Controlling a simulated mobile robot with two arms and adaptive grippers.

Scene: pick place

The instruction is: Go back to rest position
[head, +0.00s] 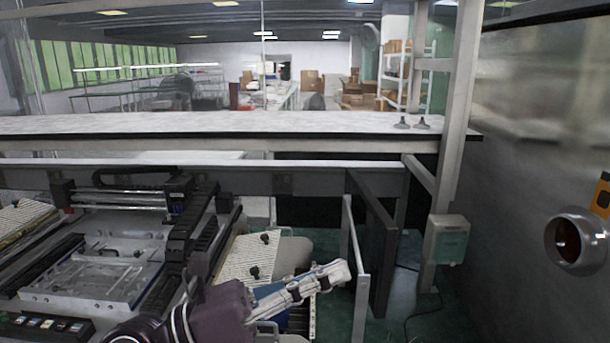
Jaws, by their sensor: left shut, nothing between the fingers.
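My left gripper (330,275) shows at the bottom centre, at the end of a dark purple arm. Its light grey fingers point right and look closed, with nothing seen between them. It is in front of a white ribbed plate (238,258) with dark knobs and a blue part (268,290), and just left of a pale upright panel (355,260). I cannot tell whether it touches any of them. My right gripper is not in view.
A machine with dark rails and a metal bed (95,275) fills the left, with a button panel (45,325) in front. A long white shelf (200,122) crosses behind. A metal post carries a grey-green box (447,238). A round metal fitting (575,238) is on the right wall.

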